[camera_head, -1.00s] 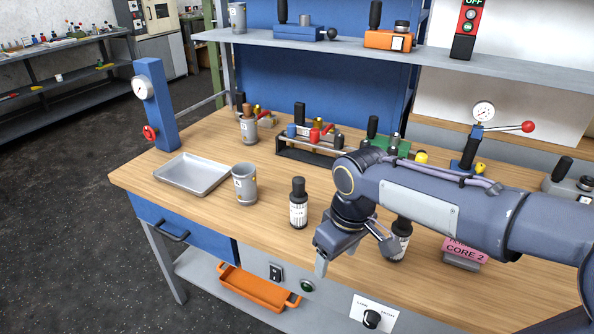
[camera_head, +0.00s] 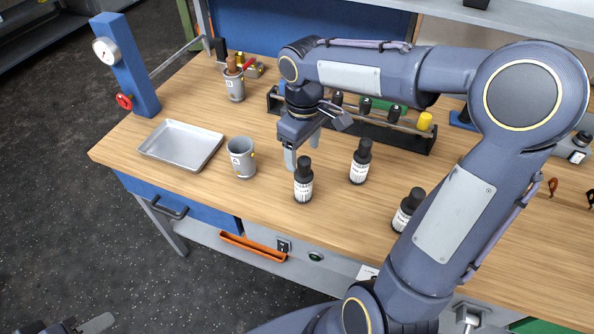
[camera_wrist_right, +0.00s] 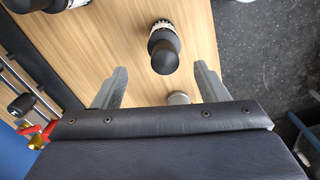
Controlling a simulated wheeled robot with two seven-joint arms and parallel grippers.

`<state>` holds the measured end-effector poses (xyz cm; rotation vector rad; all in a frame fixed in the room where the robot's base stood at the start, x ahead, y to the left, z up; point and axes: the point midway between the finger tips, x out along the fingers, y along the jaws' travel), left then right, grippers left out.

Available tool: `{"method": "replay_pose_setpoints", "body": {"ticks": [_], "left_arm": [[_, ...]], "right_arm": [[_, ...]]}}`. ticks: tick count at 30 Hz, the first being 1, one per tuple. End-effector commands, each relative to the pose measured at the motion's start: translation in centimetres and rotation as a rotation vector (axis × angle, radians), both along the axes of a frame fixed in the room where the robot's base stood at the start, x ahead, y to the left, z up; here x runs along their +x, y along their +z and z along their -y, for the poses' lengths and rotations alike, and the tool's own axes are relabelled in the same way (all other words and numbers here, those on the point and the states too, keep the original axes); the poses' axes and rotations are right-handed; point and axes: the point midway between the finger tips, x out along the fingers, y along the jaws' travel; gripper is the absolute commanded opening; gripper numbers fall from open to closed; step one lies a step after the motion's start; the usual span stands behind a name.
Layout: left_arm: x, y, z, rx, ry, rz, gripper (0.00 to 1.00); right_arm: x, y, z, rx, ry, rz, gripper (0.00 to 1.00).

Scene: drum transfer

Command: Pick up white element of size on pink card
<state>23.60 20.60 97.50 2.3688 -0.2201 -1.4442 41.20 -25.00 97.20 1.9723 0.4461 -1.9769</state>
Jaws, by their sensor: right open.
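My right gripper (camera_head: 303,150) is open and points down just behind a black-capped bottle with a white label (camera_head: 303,182). In the right wrist view its two fingers (camera_wrist_right: 158,88) are spread and empty, with a dark-capped bottle (camera_wrist_right: 165,52) beyond the gap between them. Two similar bottles stand to the right, one upright (camera_head: 360,163) and one partly behind my arm (camera_head: 405,213). No pink card shows now. No plainly white element can be told apart. At the bottom left edge a grey finger-like part, likely my left gripper (camera_head: 97,324), is mostly cut off.
A grey metal cup (camera_head: 241,160) and an empty tray (camera_head: 160,148) stand left of the bottles. A dark rack (camera_head: 380,132) with a yellow element (camera_head: 425,121) lies behind my right arm. A blue post with a gauge (camera_head: 130,70) stands at the left. The front wood is clear.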

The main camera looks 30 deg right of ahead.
Motion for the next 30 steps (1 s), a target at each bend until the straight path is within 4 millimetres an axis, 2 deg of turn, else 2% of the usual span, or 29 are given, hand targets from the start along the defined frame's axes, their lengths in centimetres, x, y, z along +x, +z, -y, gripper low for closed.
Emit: {"method": "replay_pose_setpoints", "body": {"ticks": [13,23,30], "left_arm": [[0.0,-0.3,0.0,0.000,0.000,0.000,0.36],[0.0,-0.3,0.0,0.000,0.000,0.000,0.36],[0.0,-0.3,0.0,0.000,0.000,0.000,0.36]], "right_arm": [[-0.8,-6.0,-0.2,0.001,0.000,-0.004,0.67],[-0.7,-6.6,-0.2,0.001,0.000,0.000,0.67],[-0.7,-6.6,-0.2,0.001,0.000,0.000,0.35]]}}
